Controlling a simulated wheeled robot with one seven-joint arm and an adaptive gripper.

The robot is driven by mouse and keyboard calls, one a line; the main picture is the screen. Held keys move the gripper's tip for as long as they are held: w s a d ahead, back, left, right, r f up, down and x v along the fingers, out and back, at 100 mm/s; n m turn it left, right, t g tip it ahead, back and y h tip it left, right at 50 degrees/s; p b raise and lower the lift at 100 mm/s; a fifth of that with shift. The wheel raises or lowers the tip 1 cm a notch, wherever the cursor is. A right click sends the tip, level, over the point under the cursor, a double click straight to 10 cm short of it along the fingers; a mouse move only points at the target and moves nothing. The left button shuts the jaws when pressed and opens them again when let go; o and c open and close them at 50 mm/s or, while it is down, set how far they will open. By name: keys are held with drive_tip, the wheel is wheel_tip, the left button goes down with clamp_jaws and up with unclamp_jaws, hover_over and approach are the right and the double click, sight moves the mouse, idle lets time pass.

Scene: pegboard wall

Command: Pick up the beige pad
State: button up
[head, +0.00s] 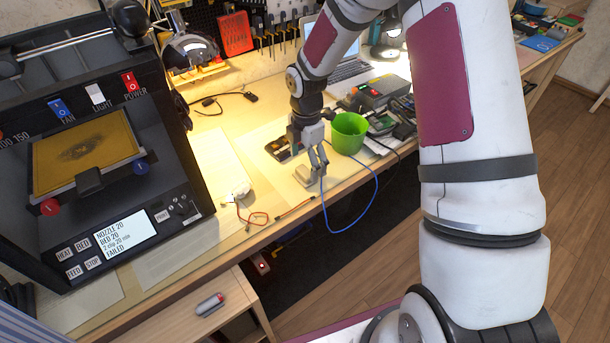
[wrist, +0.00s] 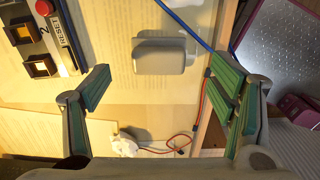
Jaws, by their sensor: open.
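The beige pad (head: 303,178) lies on the workbench near its front edge, just below my gripper (head: 313,158) in the head view. In the wrist view the beige pad (wrist: 160,60) is a small rounded block in the upper middle, with a darker strip along its top. My gripper (wrist: 163,88) is open, with one green-lined finger on each side of the picture. The pad sits ahead of the gap between the fingers, and I see no finger touching it.
A green cup (head: 348,132) stands right of my gripper. A blue cable (head: 352,208) runs close by the pad and hangs over the bench edge. A white piece with red wire (head: 240,198) lies to the left. A panel with a red button (wrist: 44,8) is at upper left.

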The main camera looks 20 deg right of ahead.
sight(306, 171)
wheel_tip(306, 171, down, 4)
drive_tip(key=shift+w+f, duration=0.1)
drive_tip(key=shift+c, duration=0.6)
drive_tip(key=c, duration=1.1)
drive_tip(key=shift+c, duration=0.2)
